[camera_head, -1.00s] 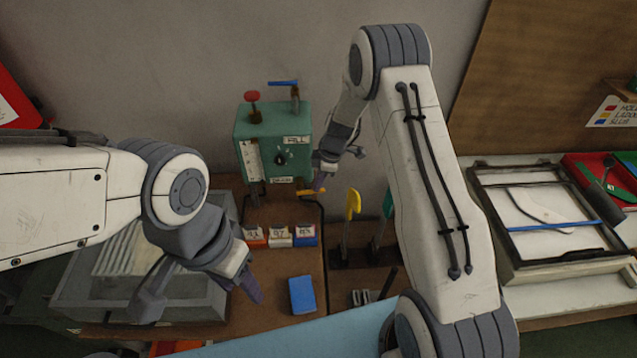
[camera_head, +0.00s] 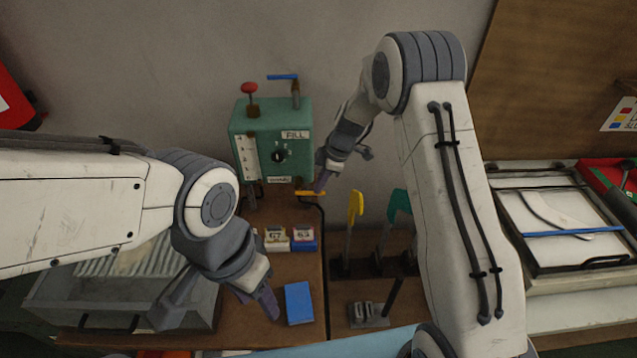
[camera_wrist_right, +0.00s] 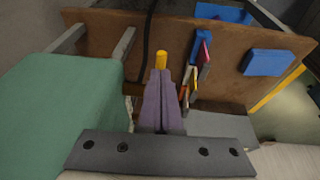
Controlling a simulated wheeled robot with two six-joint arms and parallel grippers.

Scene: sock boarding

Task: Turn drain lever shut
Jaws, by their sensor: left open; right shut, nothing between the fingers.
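The green tank box (camera_head: 272,140) stands at the back with a FILL label and another label low on its front. The yellow-orange drain lever (camera_head: 310,193) lies roughly level below that lower label, its end toward the right. My right gripper (camera_head: 320,186) is shut and empty, its purple fingertips right at the lever; touching cannot be told. In the right wrist view the lever (camera_wrist_right: 160,60) shows just past the shut fingertips (camera_wrist_right: 160,74), beside the green box (camera_wrist_right: 65,110). My left gripper (camera_head: 222,306) is open and empty over the front left, well apart from the lever.
A blue block (camera_head: 299,303) and small numbered boxes (camera_head: 303,239) sit on the brown board. Yellow (camera_head: 355,208) and teal (camera_head: 399,204) upright handles stand right of the lever. A grey tray (camera_head: 120,290) is at left. A framed panel (camera_head: 560,225) lies at right.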

